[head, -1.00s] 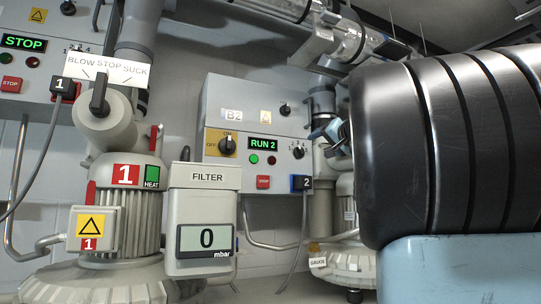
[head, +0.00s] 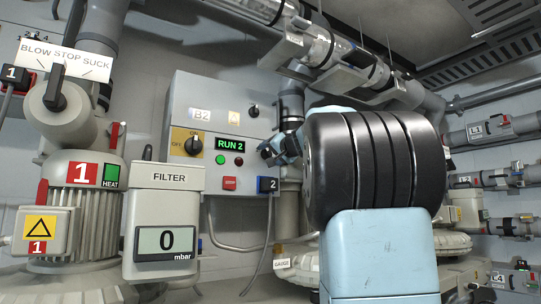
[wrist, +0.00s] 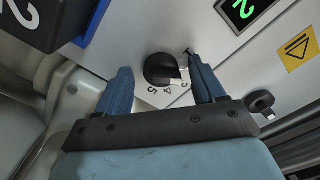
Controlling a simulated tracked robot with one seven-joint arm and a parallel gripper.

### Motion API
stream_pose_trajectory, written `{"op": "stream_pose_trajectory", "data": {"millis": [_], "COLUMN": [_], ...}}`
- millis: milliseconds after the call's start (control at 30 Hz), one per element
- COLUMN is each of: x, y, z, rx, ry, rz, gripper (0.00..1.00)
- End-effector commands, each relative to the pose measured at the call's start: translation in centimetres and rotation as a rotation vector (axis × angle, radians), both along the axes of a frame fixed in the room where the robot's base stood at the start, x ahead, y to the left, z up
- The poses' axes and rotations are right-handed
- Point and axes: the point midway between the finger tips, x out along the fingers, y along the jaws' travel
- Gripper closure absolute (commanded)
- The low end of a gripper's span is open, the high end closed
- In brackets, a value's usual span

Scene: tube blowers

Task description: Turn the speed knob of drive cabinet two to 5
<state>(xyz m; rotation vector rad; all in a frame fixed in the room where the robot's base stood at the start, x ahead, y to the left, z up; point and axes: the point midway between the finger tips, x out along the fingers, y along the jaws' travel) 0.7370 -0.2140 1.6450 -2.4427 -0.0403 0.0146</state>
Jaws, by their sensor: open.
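Drive cabinet two (head: 190,90) is a grey wall box with a green RUN 2 display (head: 230,143). My gripper (head: 270,155) is at the right side of its front panel and hides the speed knob there. My gripper's blue fingers (wrist: 160,65) are open, one on each side of the knob. Contact with it cannot be told.
A black and blue plug marked 2 (wrist: 45,22) is close beside one finger; it also shows in the head view (head: 267,185). A red stop button (head: 229,183) and a yellow on/off switch (head: 193,145) are on the cabinet. The filter box (head: 165,205) stands in front.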

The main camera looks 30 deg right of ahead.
Motion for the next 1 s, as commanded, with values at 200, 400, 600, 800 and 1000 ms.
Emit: {"op": "stream_pose_trajectory", "data": {"millis": [200, 400, 600, 800, 1000], "x": [-0.02, -0.02, -0.02, -0.01, 0.0], "y": [0.03, 0.05, 0.01, -0.03, -0.06], "z": [-0.01, -0.02, -0.06, -0.1, -0.14], "rx": [0.0, 0.0, 0.0, 0.001, 0.005], "ry": [0.001, 0.001, 0.001, 0.001, 0.002], "rz": [0.001, 0.001, 0.0, 0.0, -0.001], "gripper": [0.4, 0.59, 0.78, 0.85, 0.85]}}
